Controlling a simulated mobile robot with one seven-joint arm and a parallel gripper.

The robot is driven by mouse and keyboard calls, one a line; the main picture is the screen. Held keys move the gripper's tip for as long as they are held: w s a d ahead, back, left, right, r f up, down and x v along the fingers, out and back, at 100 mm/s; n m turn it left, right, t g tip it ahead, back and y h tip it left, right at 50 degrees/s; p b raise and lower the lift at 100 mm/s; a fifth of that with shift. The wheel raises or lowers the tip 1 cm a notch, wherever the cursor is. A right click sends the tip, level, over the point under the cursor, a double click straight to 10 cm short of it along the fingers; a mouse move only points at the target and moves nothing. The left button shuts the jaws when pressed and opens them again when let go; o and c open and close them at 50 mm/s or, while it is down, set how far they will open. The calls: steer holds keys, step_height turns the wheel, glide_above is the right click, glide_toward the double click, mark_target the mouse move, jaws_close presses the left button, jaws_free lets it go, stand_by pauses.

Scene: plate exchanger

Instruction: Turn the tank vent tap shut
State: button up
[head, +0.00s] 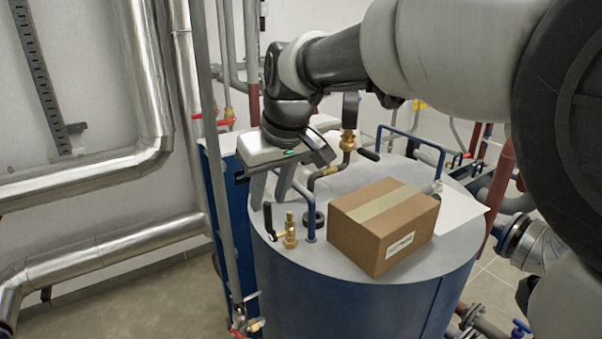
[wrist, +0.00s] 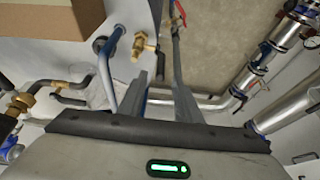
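The tank vent tap (head: 290,232) is a small brass valve on the near left part of the tank's grey top. Its black lever (head: 268,220) stands roughly upright at its left side. My gripper (head: 271,203) is above and behind the tap in the head view, pointing down.
A cardboard box (head: 381,228) sits on the tank top (head: 340,268) right of the tap. A blue rail (head: 308,215) rises between them, close to my fingers. A grey vertical pipe (head: 222,215) runs left of the tank. Several pipes and a black-handled valve (head: 348,140) stand behind.

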mark_target(267, 203)
steer(key=shift+x, duration=1.65)
jaws_close()
